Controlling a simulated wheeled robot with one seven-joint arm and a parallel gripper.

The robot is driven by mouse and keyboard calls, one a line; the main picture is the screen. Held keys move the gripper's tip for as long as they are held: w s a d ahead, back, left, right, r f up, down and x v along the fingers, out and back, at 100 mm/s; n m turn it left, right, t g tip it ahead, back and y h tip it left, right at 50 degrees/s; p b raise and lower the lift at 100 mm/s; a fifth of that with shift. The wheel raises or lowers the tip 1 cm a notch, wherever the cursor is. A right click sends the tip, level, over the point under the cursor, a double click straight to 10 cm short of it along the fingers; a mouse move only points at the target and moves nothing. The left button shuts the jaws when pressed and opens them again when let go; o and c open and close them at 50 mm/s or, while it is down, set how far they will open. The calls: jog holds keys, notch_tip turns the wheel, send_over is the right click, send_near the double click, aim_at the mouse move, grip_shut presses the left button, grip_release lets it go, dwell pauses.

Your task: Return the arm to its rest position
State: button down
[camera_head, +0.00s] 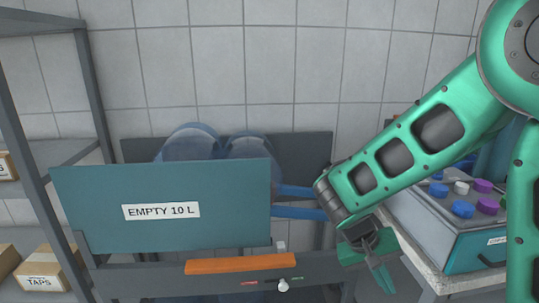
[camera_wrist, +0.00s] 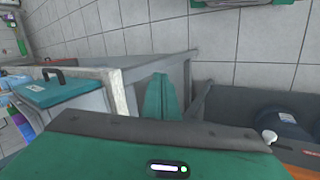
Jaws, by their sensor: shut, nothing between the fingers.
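My green arm reaches in from the right in the head view, bent down and to the left. My gripper (camera_head: 386,284) points downward in front of the gap between the bottle rack and the bench at right. Its fingers are together with nothing between them. In the wrist view my gripper (camera_wrist: 161,100) shows as a narrow green wedge at the middle, above the dark edge of my wrist. It is seen apart from the surfaces around it, though the distance to the bench is hard to judge.
A rack with a teal panel (camera_head: 95,210) labelled "EMPTY 10 L" holds blue bottles (camera_head: 190,145). An orange bar (camera_head: 240,263) and white knob (camera_head: 283,285) sit below. A case with coloured caps (camera_head: 470,250) stands on the right bench. Shelves with boxes (camera_head: 42,272) stand left.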

jog(key=s+d+r+m+y, duration=0.2)
jog(key=s+d, duration=0.4)
jog(key=s, duration=0.3)
jog(key=s+d+r+m+y, duration=0.2)
jog(key=s+d+r+y, duration=0.2)
jog(key=s+d+r, duration=0.3)
jog(key=shift+s+m+t, duration=0.3)
jog(key=shift+s+t, duration=0.1)
jog(key=shift+s, duration=0.45)
